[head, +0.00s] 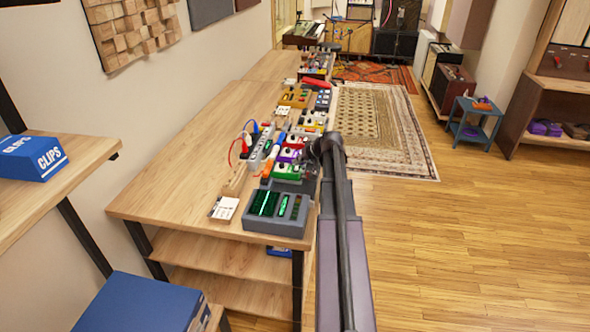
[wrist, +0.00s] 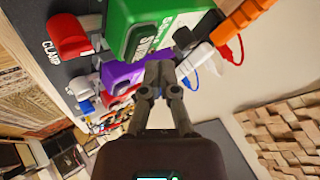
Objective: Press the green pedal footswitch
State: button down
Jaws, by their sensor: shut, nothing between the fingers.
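In the head view my gripper (head: 318,150) is partly hidden at the end of my arm.
A red clamp knob (wrist: 68,36) marked CLAMP stands by the green pedal. Orange and white cable plugs (wrist: 228,35) stick out on the other side. A grey device with green displays (head: 278,207) sits at the bench's near end.

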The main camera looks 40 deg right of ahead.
aim_at(297, 168)
jog(key=shift+f+b, duration=0.9)
dwell(1.5)
jog(key=shift+r, duration=0.2)
jog(key=shift+r+p, duration=0.7)
jog(key=shift+p, duration=0.2)
notch_tip(297, 168, up, 5)
jog(key=p, duration=0.5)
dwell(0.3)
dwell(0.7)
